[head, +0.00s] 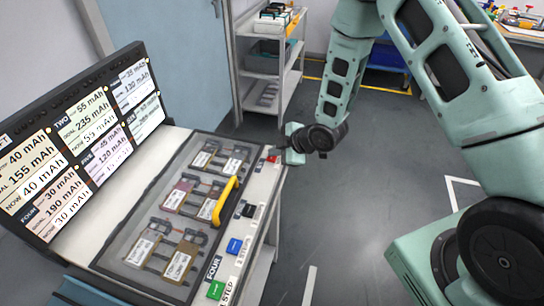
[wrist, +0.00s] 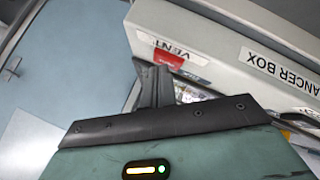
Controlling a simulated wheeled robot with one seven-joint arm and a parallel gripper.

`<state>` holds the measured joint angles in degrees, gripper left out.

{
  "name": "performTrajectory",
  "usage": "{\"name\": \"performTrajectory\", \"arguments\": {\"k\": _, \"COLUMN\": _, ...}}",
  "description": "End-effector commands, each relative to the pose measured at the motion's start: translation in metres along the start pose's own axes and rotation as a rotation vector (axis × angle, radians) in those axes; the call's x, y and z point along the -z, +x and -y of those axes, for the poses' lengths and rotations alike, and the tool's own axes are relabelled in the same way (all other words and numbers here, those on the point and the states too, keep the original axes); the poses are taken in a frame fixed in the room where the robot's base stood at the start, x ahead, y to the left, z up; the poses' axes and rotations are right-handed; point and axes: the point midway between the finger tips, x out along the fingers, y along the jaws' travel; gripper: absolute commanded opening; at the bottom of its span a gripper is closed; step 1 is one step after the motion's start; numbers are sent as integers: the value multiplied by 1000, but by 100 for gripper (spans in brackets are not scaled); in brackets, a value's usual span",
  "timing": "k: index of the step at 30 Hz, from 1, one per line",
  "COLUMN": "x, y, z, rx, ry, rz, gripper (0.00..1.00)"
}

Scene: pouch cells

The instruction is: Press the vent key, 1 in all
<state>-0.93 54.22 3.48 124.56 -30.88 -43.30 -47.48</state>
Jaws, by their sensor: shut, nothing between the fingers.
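The vent key is a red key (head: 272,159) at the far end of the key strip on the box in the head view. In the wrist view the red key (wrist: 169,59) sits beside the label VENT (wrist: 173,48). My gripper (head: 283,148) is at that far end of the strip, close to the red key. In the wrist view my gripper's fingers (wrist: 152,70) are shut and empty, with their tips just left of the red key and overlapping its lower edge. I cannot tell whether they touch it.
A blue key (head: 234,246), a green key (head: 216,290) and a black key (head: 248,210) lie nearer on the strip. A yellow handle (head: 225,201) rises over the cell tray. A display (head: 80,140) stands at left.

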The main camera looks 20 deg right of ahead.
Motion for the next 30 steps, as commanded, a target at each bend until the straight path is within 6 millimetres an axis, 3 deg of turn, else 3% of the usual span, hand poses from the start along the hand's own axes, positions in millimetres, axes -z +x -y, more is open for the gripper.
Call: {"name": "performTrajectory", "arguments": {"k": 30, "x": 8, "y": -11, "z": -8, "rx": 1, "ry": 0, "rz": 1, "gripper": 0}}
